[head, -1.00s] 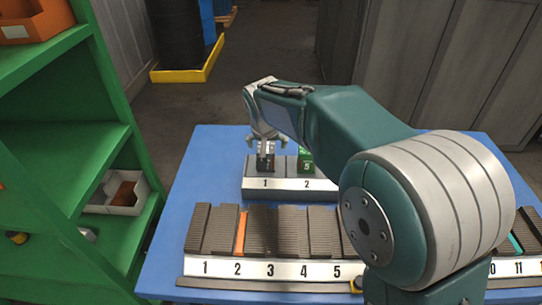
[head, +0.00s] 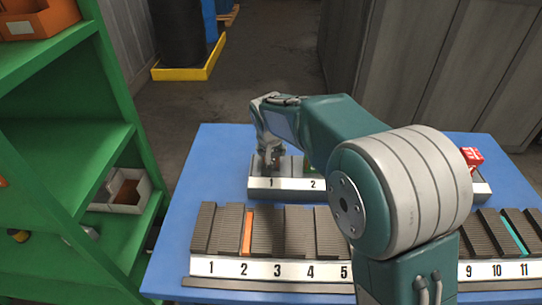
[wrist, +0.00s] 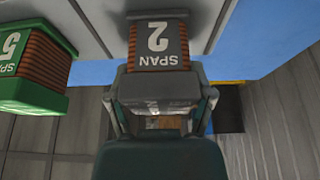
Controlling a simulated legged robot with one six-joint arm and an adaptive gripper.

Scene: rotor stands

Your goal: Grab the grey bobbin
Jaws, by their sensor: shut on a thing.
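The grey bobbin (wrist: 160,44), with copper windings and a "SPAN 2" label, shows at the top middle of the wrist view. My gripper (wrist: 160,108) has its fingers on both sides of the bobbin's end and is shut on it. In the head view my gripper (head: 268,160) is down over slot 1 of the grey stand (head: 290,184) and hides most of the bobbin. I cannot tell whether the bobbin still touches the stand.
A green bobbin (wrist: 30,75) marked 5 stands beside the grey one. A red thing (head: 472,156) is at the stand's right end. A numbered rack (head: 280,268) with dark ribbed blocks lies along the blue table's (head: 210,165) front. Green shelves (head: 70,150) stand at left.

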